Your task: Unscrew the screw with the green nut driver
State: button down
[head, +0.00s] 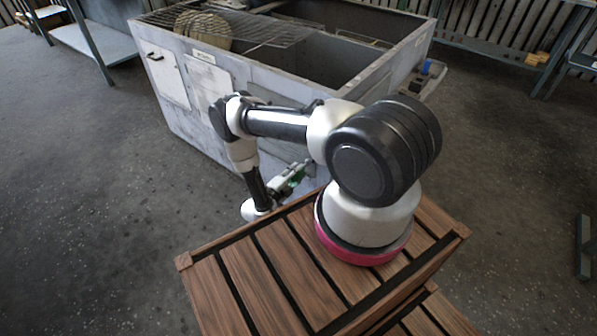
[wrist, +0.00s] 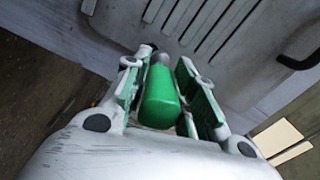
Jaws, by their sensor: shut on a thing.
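My gripper (wrist: 165,92) is shut on the green nut driver (wrist: 160,100), whose green handle lies between the two green-lined fingers in the wrist view. The driver's grey shank end (wrist: 160,58) points away from my gripper toward the grey metal housing. In the head view my gripper (head: 291,178) is low in front of the blower housing (head: 275,140), close to its near wall. The screw cannot be made out in either view. Whether the driver's tip touches anything is hidden.
The housing's wall shows slots (wrist: 200,22) and a dark handle (wrist: 301,55) in the wrist view. A wire rack (head: 235,28) lies over the housing's open top. Metal tables stand at the back left (head: 95,40) and right. The floor around is mostly clear.

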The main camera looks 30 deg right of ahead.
jog(key=v, duration=1.1)
jog(key=shift+a, duration=0.35)
